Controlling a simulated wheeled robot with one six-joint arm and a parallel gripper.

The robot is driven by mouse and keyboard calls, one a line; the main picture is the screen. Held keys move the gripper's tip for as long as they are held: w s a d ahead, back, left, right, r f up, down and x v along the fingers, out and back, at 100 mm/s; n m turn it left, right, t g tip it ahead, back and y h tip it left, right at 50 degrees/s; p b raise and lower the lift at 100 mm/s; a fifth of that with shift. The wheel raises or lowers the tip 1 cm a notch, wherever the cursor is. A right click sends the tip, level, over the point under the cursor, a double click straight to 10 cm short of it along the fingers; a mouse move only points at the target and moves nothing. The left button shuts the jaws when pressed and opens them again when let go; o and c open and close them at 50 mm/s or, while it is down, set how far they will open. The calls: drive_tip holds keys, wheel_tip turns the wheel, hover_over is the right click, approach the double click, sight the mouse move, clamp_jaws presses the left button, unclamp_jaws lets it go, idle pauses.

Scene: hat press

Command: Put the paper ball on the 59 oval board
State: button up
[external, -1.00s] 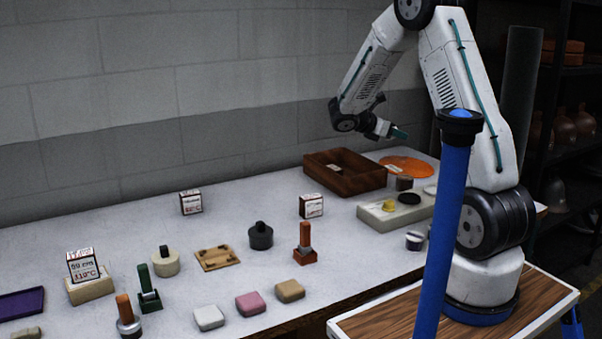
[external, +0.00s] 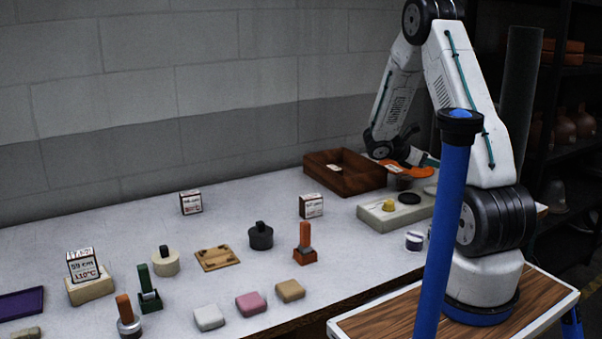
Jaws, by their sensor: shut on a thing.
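My gripper (external: 428,161) is low over the back right of the table, at the orange disc (external: 413,170) and right of the brown wooden tray. I cannot pick out a paper ball anywhere. A white sign reading "59 cm" and "110°C" (external: 84,266) stands on a beige block (external: 92,291) at the left, far from my gripper. I cannot tell whether that block is an oval board.
The brown tray (external: 345,188) and a pale panel with a yellow knob (external: 381,221) are near my gripper. Handled tools, dark (external: 261,237) and orange (external: 305,240), stand mid-table. Coloured blocks (external: 250,304) line the front.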

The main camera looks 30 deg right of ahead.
drive_tip(key=w+d, duration=0.2)
drive_tip(key=w, duration=0.2)
drive_tip(key=w+d+f, duration=0.1)
drive_tip(key=w+d, duration=0.1)
drive_tip(key=w, duration=0.3)
drive_tip(key=w+d, duration=0.3)
drive_tip(key=w, duration=0.2)
drive_tip(key=shift+f, duration=2.1)
drive_tip(key=o, duration=0.9)
drive_tip(key=shift+f, duration=0.15)
